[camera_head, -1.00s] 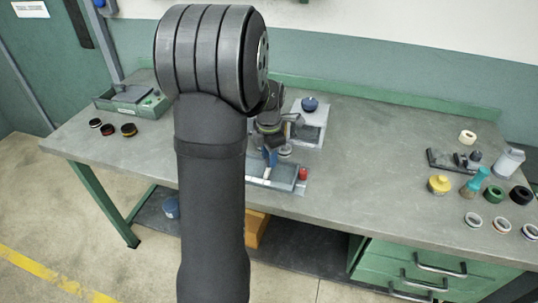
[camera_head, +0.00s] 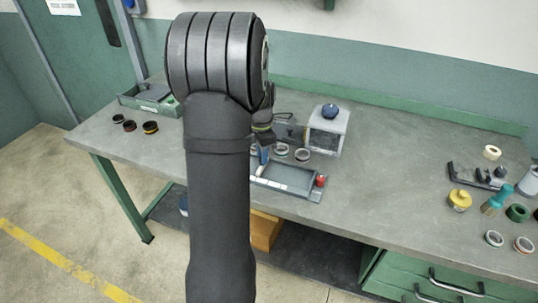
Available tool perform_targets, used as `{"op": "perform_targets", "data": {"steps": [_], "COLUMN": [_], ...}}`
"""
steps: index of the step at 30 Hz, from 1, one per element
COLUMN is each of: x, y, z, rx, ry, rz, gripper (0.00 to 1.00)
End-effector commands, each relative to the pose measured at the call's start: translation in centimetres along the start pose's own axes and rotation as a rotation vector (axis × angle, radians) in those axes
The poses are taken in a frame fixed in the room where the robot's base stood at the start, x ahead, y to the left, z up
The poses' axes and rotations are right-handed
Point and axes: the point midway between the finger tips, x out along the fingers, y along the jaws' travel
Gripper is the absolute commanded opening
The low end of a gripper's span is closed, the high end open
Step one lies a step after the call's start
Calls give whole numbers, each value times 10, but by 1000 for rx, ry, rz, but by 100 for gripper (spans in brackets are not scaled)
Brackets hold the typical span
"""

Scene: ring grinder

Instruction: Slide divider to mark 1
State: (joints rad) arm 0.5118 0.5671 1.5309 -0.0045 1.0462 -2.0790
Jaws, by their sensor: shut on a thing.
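The shallow grey tray (camera_head: 300,193) lies near the front edge of the bench, with a pale strip along its front side and a red knob (camera_head: 320,181) at its right end. My gripper (camera_head: 263,163) points down at the left part of the tray, and blue shows at its fingertips. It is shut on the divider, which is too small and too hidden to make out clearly. My arm covers the left end of the tray. The marks on the strip are too small to read.
Two rings (camera_head: 302,154) stand just behind the tray, near a grey machine (camera_head: 329,130) with a dark blue knob. Dark rings (camera_head: 150,127) lie at left near a green bin (camera_head: 135,100). A yellow-topped pot (camera_head: 459,200) and brush (camera_head: 494,200) stand at right.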

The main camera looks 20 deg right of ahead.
Motion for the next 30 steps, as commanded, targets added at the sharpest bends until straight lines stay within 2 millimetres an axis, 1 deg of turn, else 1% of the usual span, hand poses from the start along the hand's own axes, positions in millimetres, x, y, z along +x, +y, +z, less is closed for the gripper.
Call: {"op": "perform_targets", "data": {"steps": [1, 5, 6, 9, 17, 20, 23, 26, 30], "x": [0, -1, -1, -1, -1, -6, -20, -40, -75], "y": [3, 3, 4, 3, 2, 2, 3, 3, 3], "z": [-3, -3, -4, -3, -2, -2, -1, -1, -1], "rx": [-1, -2, -2, -2, -2, -1, -2, -1, -2], "ry": [3, 4, 4, 4, 2, 2, 0, 0, -1], "rz": [6, 8, 8, 7, 5, 6, 9, 10, 11], "gripper": [0, 0, 27, 43, 43, 43, 43, 43, 43]}}
